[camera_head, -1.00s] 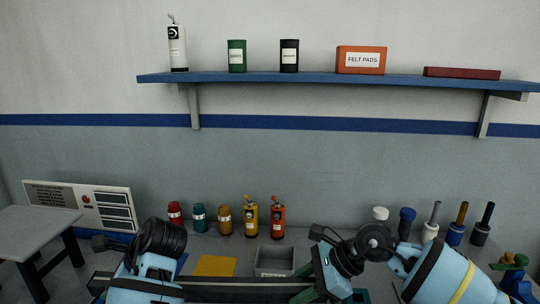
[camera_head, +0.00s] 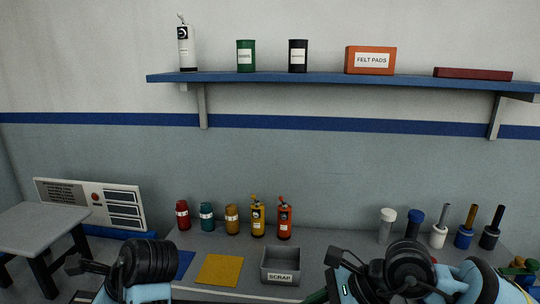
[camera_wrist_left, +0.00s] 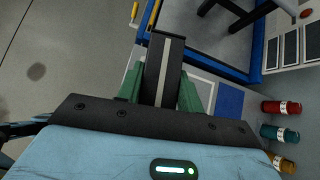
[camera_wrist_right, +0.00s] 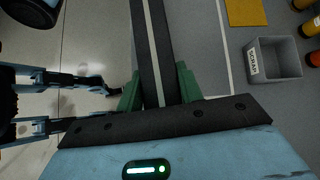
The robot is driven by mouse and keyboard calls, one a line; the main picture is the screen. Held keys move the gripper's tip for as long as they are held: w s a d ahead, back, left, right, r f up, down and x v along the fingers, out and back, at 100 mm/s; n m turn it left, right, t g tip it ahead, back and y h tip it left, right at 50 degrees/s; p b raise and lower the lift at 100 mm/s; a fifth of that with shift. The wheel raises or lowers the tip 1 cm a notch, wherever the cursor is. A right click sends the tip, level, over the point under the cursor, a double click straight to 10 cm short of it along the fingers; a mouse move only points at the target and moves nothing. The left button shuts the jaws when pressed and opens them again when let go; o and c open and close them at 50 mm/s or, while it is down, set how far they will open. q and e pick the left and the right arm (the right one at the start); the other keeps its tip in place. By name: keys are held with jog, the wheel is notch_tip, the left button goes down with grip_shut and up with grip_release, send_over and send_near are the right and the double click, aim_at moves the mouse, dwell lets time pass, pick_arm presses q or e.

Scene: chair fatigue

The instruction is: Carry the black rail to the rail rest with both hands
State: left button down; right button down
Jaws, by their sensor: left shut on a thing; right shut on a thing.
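The black rail (camera_wrist_left: 166,65) has a pale stripe along it. My left gripper (camera_wrist_left: 160,92) is shut on it, with green fingers on both sides, near an end that shows in the left wrist view. My right gripper (camera_wrist_right: 159,88) is shut on the same rail, which also shows in the right wrist view (camera_wrist_right: 148,40) and runs out of the top. Grey floor shows beside the rail in both wrist views. In the head view my wrists are low at the bottom edge and the rail is out of sight. I cannot identify the rail rest in any view.
A scrap bin (camera_head: 281,266), a yellow mat (camera_head: 219,270) and several bottles stand on the bench. Several capped tools stand at the right. A grey table (camera_head: 38,229) is at the left. A blue-edged frame (camera_wrist_left: 256,60) lies near the rail's end.

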pick_arm(q)
jog(key=shift+s+r, duration=0.1)
jog(key=shift+s, duration=0.15)
pick_arm(e)
jog(key=shift+s+r, duration=0.15)
jog(key=shift+s, duration=0.1)
pick_arm(q)
jog(key=shift+w, duration=0.1)
pick_arm(e)
jog(key=shift+w, duration=0.1)
